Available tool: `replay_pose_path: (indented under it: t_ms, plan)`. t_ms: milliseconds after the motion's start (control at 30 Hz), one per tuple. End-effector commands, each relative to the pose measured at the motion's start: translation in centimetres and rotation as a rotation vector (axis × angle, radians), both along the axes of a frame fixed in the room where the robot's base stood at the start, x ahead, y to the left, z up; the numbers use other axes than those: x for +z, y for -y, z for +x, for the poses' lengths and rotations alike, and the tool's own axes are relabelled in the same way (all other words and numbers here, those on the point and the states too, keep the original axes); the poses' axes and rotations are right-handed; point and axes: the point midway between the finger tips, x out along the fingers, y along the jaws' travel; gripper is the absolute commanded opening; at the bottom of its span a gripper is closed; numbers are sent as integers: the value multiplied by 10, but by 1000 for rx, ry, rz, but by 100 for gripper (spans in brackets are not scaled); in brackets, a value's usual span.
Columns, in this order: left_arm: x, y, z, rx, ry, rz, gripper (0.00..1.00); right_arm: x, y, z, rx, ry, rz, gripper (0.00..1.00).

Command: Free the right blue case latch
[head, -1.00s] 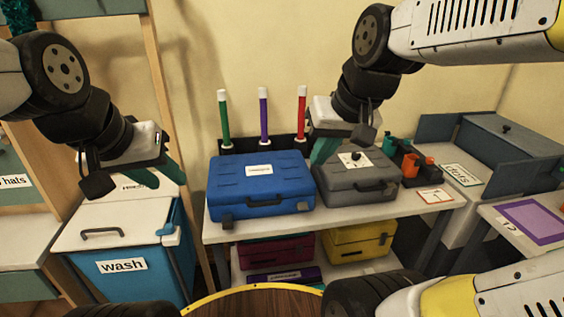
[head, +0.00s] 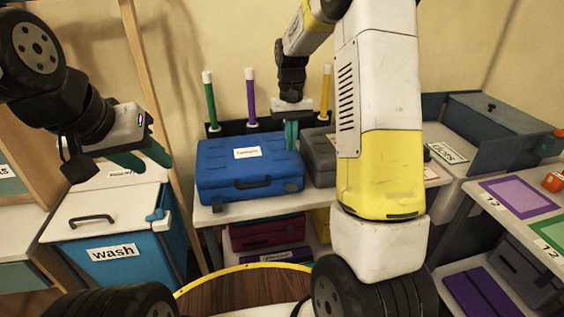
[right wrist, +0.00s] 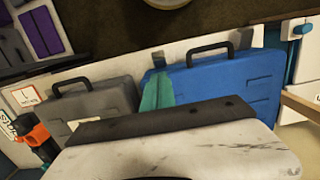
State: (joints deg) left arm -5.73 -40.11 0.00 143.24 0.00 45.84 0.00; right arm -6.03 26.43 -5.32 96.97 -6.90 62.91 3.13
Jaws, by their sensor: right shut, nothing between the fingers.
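The blue case (head: 222,179) lies closed on the white table, with a dark front handle (head: 253,183). Its right latch (head: 291,186) is a grey piece at the front right; it also shows beside the teal fingers in the right wrist view (right wrist: 158,59). The left latch (head: 218,206) hangs at the lower front left. My right gripper (head: 291,135) is shut and empty, pointing down at the case's right end, behind the latch in the head view. I cannot tell whether it touches the case. My left gripper (head: 142,160) is open and empty, left of the case.
A grey case (head: 318,150) stands close to the blue case's right, partly hidden by my right arm. Coloured tubes (head: 250,97) stand in a rack behind. A blue wash bin (head: 130,232) is at left. A side table with a purple mat (head: 516,194) is at right.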

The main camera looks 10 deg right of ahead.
Motion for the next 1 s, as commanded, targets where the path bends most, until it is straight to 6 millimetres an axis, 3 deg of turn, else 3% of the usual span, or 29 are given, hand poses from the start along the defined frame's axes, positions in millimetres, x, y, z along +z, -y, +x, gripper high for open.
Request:
replay_pose_path:
  t_ms: [133,633,1000]
  plan:
    - [0,0,0,0,0,0,36,-14,0,7,1,-28,-12,0]
    - [0,0,0,0,0,0,36,-22,1,7,1,-32,-13,0]
    - [0,0,0,0,0,0,36,-84,1,-2,0,-35,-13,0]
